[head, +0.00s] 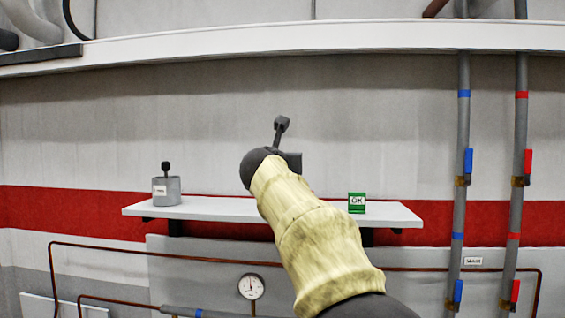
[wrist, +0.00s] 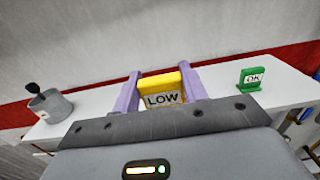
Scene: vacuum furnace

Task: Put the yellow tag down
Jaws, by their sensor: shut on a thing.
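The yellow tag (wrist: 161,89) has a white label reading "LOW" and shows in the wrist view, upright between the two purple fingers. My gripper (wrist: 160,85) is shut on it, with a finger at each side. In the head view my arm hides the tag and the gripper's fingers. The white shelf (head: 225,209) on the wall lies beyond my gripper; it also shows in the wrist view (wrist: 110,112). I cannot tell whether the tag touches the shelf.
A green "OK" tag (head: 357,203) stands toward the shelf's right end. Pipes with blue and red valve handles (head: 468,161) run down the wall at right. The shelf between pot and arm is clear.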

